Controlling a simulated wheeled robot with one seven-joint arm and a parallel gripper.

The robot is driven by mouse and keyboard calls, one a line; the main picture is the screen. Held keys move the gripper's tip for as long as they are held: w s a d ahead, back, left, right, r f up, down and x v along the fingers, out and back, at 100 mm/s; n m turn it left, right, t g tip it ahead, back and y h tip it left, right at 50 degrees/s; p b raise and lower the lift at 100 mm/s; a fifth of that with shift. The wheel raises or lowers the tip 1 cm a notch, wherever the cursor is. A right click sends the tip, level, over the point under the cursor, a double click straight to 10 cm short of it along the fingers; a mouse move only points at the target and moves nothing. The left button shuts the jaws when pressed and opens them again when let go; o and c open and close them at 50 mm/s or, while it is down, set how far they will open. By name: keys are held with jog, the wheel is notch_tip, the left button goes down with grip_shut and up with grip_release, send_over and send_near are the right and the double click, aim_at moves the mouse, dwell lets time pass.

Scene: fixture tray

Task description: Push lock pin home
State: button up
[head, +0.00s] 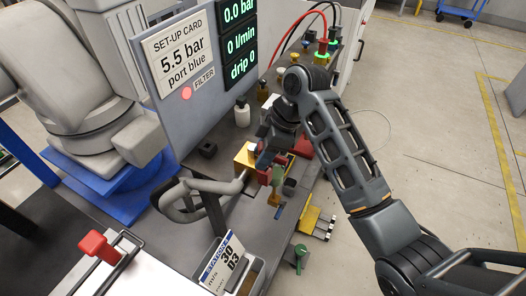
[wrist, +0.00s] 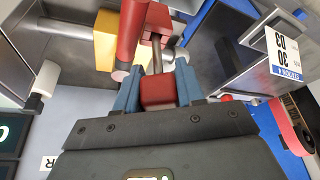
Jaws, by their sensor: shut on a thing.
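My gripper (wrist: 158,90) has two blue fingers, and they are closed on the sides of a small red block (wrist: 158,94). A grey metal rod (wrist: 157,60) runs from this block to a red forked part (wrist: 158,20); the block and rod look like the lock pin. I cannot tell how deep the rod sits. In the head view my gripper (head: 267,161) is low over the bench beside a yellow block (head: 246,158), and the arm partly hides the pin area. The yellow block also shows at upper left in the wrist view (wrist: 106,42).
A red cylinder (wrist: 131,35) stands close to the left finger. A grey tubular handle (head: 190,198) and a labelled card (head: 220,262) lie in front.

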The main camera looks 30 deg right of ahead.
jog(key=shift+f, duration=0.45)
dwell(0.5)
jog(key=o, duration=1.1)
jog(key=shift+d+r, duration=0.1)
jog(key=shift+d+r, duration=0.1)
jog(key=shift+r, duration=0.1)
jog(key=v, duration=0.7)
jog(key=shift+s+r, duration=0.1)
jog(key=shift+s, duration=0.05)
